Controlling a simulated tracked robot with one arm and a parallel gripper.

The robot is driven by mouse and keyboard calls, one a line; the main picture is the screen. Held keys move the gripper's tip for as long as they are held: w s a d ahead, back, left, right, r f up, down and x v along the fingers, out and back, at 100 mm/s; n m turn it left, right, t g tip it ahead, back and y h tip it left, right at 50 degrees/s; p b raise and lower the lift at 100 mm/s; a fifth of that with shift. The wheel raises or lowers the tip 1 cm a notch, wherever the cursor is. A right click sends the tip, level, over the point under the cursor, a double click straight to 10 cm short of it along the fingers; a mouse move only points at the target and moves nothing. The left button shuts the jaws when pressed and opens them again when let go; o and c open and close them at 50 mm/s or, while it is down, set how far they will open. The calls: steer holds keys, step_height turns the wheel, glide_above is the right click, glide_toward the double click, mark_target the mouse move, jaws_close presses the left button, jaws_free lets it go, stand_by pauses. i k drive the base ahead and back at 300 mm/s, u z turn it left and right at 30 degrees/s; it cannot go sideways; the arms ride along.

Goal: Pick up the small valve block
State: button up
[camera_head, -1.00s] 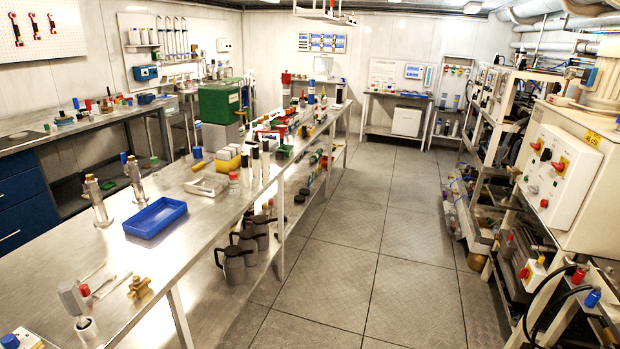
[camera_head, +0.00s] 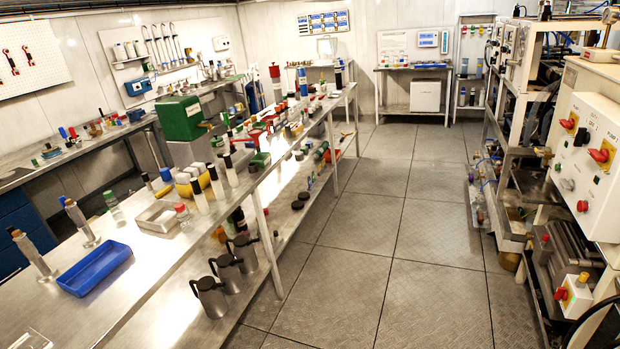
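I cannot make out a thing that is surely the small valve block in this view. The long steel workbench (camera_head: 158,290) runs from the lower left towards the back and bears many small parts, too small to tell apart at the far end. A blue tray (camera_head: 95,268) lies on its near part, and it looks empty. My gripper does not show.
The floor aisle (camera_head: 350,230) is clear. On the right stand machine racks and a white control box (camera_head: 590,150) with red knobs.

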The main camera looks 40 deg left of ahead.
mark_target(276, 242)
steer(key=z, duration=0.1)
steer(key=i, duration=1.3)
steer(key=u, duration=0.75)
steer(key=i, duration=1.05)
steer(key=u, duration=0.8)
steer(key=i, duration=0.3)
steer(key=u, duration=0.3)
steer(key=k, duration=0.7)
steer(key=u, duration=0.25)
steer(key=i, duration=0.7)
steer(key=z, duration=0.15)
